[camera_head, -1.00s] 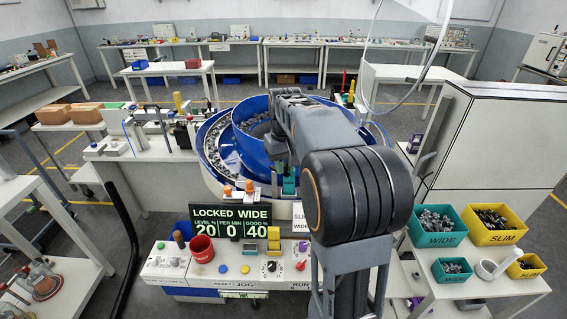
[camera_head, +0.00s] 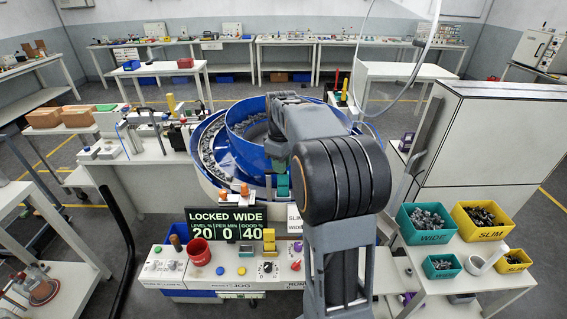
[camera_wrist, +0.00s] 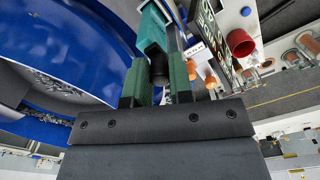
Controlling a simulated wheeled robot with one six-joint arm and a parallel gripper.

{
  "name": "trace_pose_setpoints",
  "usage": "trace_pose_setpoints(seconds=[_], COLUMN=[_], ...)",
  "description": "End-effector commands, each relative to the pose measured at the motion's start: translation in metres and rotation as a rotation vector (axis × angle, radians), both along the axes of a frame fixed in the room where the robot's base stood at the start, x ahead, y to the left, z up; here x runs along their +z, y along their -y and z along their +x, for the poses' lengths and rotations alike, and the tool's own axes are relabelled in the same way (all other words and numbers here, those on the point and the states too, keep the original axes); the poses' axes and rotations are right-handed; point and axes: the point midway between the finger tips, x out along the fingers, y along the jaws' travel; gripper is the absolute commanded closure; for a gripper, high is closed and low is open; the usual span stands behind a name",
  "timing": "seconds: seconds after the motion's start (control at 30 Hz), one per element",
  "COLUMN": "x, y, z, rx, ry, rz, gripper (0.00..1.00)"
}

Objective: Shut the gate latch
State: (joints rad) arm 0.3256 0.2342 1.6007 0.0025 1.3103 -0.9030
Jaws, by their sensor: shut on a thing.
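A teal block (camera_wrist: 152,28) stands on the right side of the blue bowl; I take it to be part of the gate latch. It also shows as a small teal piece (camera_head: 283,186) below my wrist in the head view. My gripper (camera_wrist: 160,75) has green finger pads, and a short dark knob (camera_wrist: 159,68) sits between them, just below the teal block. The pads are shut on this knob. In the head view my gripper (camera_head: 280,165) is at the bowl's front right edge, mostly hidden by my arm. The latch's exact position cannot be told.
The blue feeder bowl (camera_head: 238,150) holds grey parts. A sign reading LOCKED WIDE (camera_head: 226,223) stands in front, above a control panel (camera_head: 230,272) with a red cup (camera_head: 199,252). WIDE (camera_head: 427,238) and SLIM (camera_head: 480,234) bins stand at right.

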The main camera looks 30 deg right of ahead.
Motion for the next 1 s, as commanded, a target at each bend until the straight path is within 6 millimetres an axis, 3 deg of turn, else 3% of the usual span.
trace_pose_setpoints(seconds=[0.57, 0.6, 0.83, 1.0], x=[-0.0003, -0.0003, -0.0002, -0.0001], y=[-0.0007, -0.0007, 0.0005, 0.0008], z=[0.0010, 0.0010, 0.0008, 0.0006], rx=[0.026, 0.026, 0.024, 0.023], ry=[-0.001, -0.001, 0.000, 0.000], rz=[0.003, 0.003, 0.002, 0.001], gripper=[1.00, 0.76, 0.54, 0.54])
